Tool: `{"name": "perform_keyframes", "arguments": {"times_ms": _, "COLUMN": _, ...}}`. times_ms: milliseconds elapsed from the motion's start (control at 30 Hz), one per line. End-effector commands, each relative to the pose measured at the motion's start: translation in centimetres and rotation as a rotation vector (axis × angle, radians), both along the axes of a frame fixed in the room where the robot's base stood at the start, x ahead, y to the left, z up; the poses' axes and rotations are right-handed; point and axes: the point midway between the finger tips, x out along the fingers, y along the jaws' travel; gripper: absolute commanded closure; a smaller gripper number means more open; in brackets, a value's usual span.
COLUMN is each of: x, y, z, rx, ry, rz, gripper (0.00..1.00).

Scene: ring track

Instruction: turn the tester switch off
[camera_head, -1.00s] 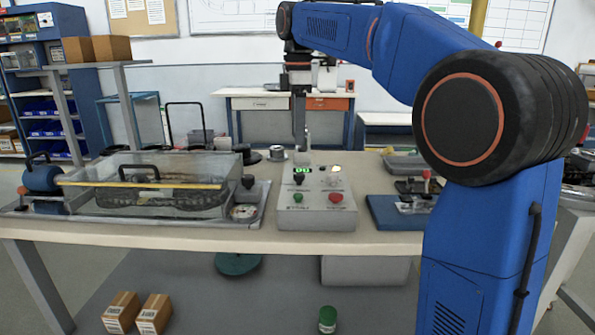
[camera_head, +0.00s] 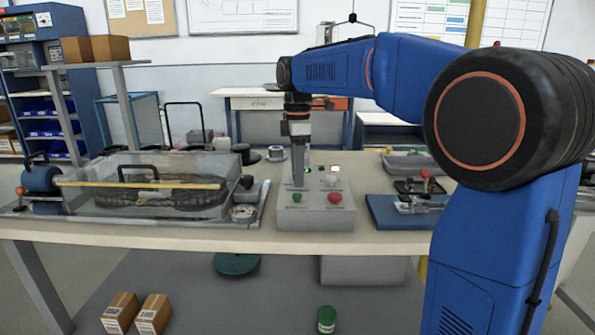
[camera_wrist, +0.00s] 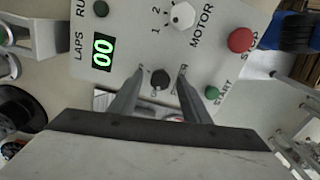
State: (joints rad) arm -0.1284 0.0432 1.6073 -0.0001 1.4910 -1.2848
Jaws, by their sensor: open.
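The grey tester box (camera_head: 316,211) stands on the table, with a green start button (camera_head: 297,198) and a red stop button (camera_head: 335,197) on its sloped face. In the wrist view the tester's black switch knob (camera_wrist: 159,79) lies between my fingertips, beside the lit green "00" laps display (camera_wrist: 103,50). A white motor knob (camera_wrist: 182,15) sits farther up the panel. My gripper (camera_head: 299,182) points down over the left part of the panel; its two fingers are apart in the wrist view (camera_wrist: 155,78). I cannot tell whether they touch the knob. In the head view my gripper hides the switch.
A clear-covered tray (camera_head: 150,185) with a track inside stands left of the tester. A blue plate (camera_head: 385,213) with small parts lies to the right. The table front is clear.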

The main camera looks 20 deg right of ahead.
Motion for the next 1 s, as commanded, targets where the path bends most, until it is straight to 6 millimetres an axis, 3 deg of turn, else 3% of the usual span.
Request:
{"name": "perform_keyframes", "arguments": {"times_ms": 100, "x": 0.00, "y": 0.00, "z": 0.01, "rx": 0.000, "ry": 0.000, "rz": 0.000, "gripper": 0.57}}
{"name": "perform_keyframes", "arguments": {"times_ms": 300, "x": 0.01, "y": 0.00, "z": 0.02, "rx": 0.000, "ry": 0.000, "rz": 0.000, "gripper": 0.98}}
{"name": "perform_keyframes", "arguments": {"times_ms": 667, "x": 0.02, "y": 0.00, "z": 0.03, "rx": 0.000, "ry": 0.000, "rz": -0.046, "gripper": 0.98}}
{"name": "perform_keyframes", "arguments": {"times_ms": 1000, "x": 0.07, "y": -0.02, "z": 0.04, "rx": 0.000, "ry": 0.000, "rz": -0.279, "gripper": 0.98}}
